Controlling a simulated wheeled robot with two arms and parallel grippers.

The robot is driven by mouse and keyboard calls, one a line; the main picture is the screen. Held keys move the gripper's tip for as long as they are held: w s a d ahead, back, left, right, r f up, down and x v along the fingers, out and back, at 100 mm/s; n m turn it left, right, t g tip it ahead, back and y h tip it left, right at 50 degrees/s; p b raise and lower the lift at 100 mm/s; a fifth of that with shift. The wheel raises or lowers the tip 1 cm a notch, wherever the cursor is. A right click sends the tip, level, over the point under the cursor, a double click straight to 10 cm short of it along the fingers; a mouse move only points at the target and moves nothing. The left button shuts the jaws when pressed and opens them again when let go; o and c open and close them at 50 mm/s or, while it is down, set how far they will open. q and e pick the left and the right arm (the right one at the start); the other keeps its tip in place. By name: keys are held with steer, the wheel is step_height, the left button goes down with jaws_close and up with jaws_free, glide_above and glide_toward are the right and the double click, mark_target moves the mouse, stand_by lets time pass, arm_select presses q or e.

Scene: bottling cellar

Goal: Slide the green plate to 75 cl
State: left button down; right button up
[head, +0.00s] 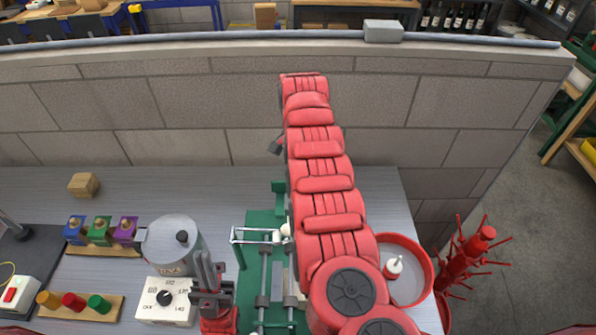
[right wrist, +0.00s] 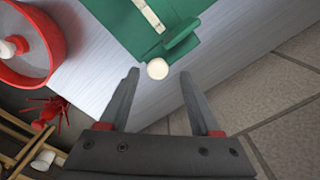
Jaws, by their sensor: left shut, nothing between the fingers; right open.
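A green fixture with metal rails (head: 250,274) lies on the bench, partly hidden by my right arm. A small green upright plate (head: 279,190) stands at its far end; in the right wrist view a green plate (right wrist: 181,36) shows beside a round white knob (right wrist: 157,69) and a pale strip (right wrist: 147,14). I cannot read any 75 cl mark. My right gripper (right wrist: 158,72) is open, with the knob just beyond its fingertips in the picture; contact cannot be told. My left gripper (head: 210,262) is shut and empty, left of the fixture.
A white dial box (head: 163,314) and a metal pot (head: 172,246) stand close to my left gripper. Coloured blocks sit on wooden strips at left. A red dish (head: 425,262) with a white bottle is at right, near a red spiky rack (head: 465,262). A block wall (head: 190,115) closes the back.

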step_height(320, 180, up, 16)
steer(key=p, duration=0.4)
